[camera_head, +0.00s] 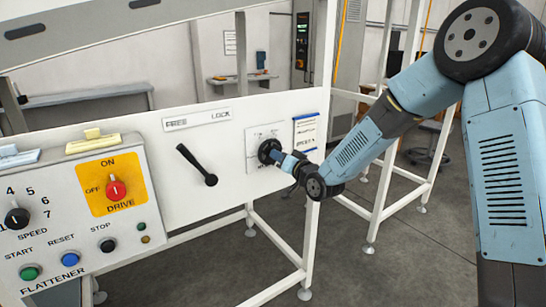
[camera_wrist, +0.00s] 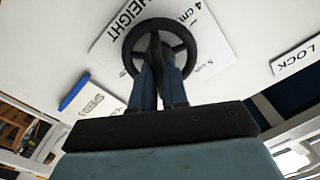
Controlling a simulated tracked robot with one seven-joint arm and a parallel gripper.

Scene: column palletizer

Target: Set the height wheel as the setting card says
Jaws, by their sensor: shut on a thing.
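The black height wheel (camera_head: 264,148) sits on a white square label plate (camera_head: 254,136) on the panel. My gripper (camera_head: 281,158) is at the wheel from the right. In the wrist view the wheel (camera_wrist: 129,46) shows as a dark ring with a bar across its middle, and my gripper's two blue fingers (camera_wrist: 158,72) are shut on that bar. The plate (camera_wrist: 107,48) reads HEIGHT upside down with "4 cm" beside the wheel; other marks are partly hidden. A blue-topped card (camera_head: 306,133) hangs right of the wheel. It also shows in the wrist view (camera_wrist: 95,100), too small to read.
A black lever (camera_head: 197,166) under a label ending in LOCK (camera_head: 197,119) is left of the wheel. A control box (camera_head: 75,205) with a red DRIVE switch, SPEED knob and several buttons stands further left.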

